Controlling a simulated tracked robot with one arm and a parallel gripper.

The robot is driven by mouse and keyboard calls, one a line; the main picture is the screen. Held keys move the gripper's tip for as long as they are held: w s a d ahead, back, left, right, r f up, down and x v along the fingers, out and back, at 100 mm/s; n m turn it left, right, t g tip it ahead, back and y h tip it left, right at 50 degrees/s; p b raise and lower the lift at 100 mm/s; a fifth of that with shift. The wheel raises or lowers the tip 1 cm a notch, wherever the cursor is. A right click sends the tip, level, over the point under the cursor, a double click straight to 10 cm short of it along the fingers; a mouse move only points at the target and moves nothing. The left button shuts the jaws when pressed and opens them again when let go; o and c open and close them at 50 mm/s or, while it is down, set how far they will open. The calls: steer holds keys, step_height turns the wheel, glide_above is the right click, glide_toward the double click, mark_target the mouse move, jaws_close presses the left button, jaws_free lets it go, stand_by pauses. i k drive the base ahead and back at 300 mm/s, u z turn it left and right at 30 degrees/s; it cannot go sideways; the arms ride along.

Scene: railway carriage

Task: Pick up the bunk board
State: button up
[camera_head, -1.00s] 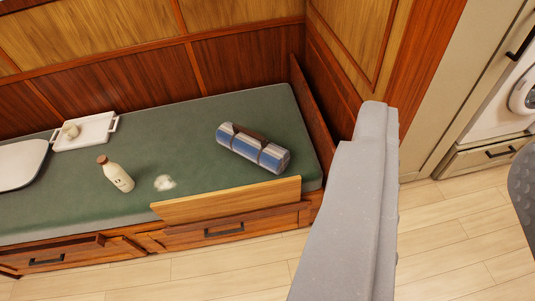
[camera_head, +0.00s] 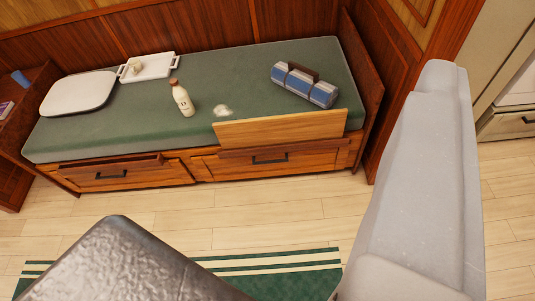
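A light wooden board (camera_head: 280,129), which looks like the bunk board, stands on its long edge along the front of the green bunk (camera_head: 150,118). It is at the right half of the bunk, above a drawer front. A large pale grey part, which looks like mine, fills the right side of the picture, well in front of the bunk. No gripper fingertips can be made out, and nothing touches the board.
A dark rounded surface blocks the lower left. The floor (camera_head: 250,212) before the bunk is clear, with a green striped rug (camera_head: 285,280).

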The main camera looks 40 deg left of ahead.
mark_target(329, 125)
steer(key=z, duration=0.3)
steer(key=k, duration=0.2)
steer(key=u, duration=1.3)
steer(key=i, duration=1.95)
steer(key=z, duration=0.55)
